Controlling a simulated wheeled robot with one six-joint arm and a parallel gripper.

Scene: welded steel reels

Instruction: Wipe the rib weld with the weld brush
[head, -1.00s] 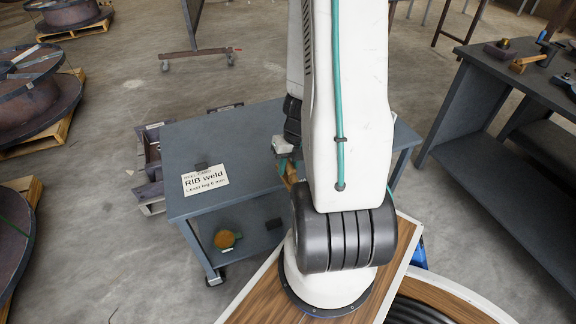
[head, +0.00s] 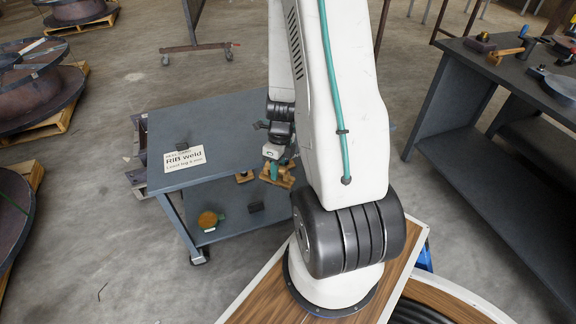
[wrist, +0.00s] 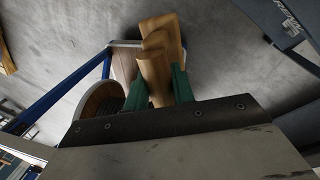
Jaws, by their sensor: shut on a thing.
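My gripper (head: 274,168) is shut on a tan wooden piece, which I take for the weld brush (head: 285,180). It holds the piece at the near right side of the grey cart, in front of my arm. In the wrist view, the green fingers of my gripper (wrist: 158,92) stand on either side of the brush's wooden body (wrist: 153,72). Its bristles cannot be made out. A white card reading "RIB weld" (head: 184,158) lies on the cart top. The rib weld itself cannot be picked out in either view.
Steel reels (head: 35,85) sit on pallets at left. A dark workbench (head: 470,110) with tools stands at right. Floor between them is open.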

